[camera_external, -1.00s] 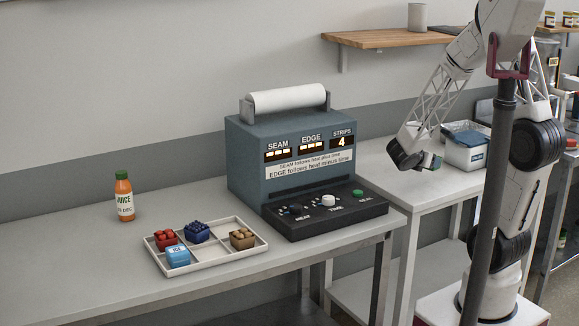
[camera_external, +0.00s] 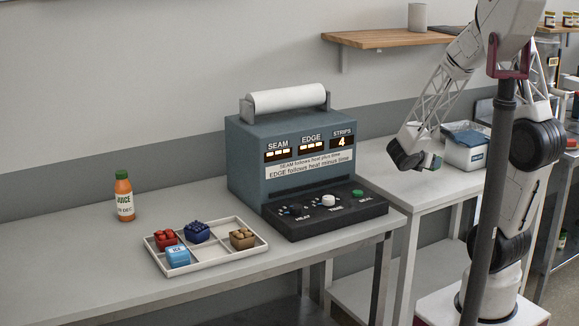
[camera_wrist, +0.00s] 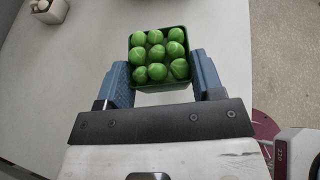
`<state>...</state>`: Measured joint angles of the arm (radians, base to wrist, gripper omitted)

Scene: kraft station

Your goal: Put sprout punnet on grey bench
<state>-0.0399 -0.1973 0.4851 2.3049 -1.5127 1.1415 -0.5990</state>
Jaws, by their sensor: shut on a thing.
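The sprout punnet (camera_wrist: 158,57) is a dark green square tub filled with several round green sprouts. In the wrist view it sits between the two blue fingers of my gripper (camera_wrist: 161,78), which is shut on it. In the outside view my gripper (camera_external: 428,164) is over the white table (camera_external: 400,192) on the right, with only a bit of green showing at its tip. I cannot tell whether the punnet touches the table. The grey bench (camera_external: 75,255) is on the left.
On the grey bench stand a blue-grey sealing machine (camera_external: 245,165), a juice bottle (camera_external: 124,197) and a white divided tray (camera_external: 215,256) with several small punnets. The bench's left part is clear.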

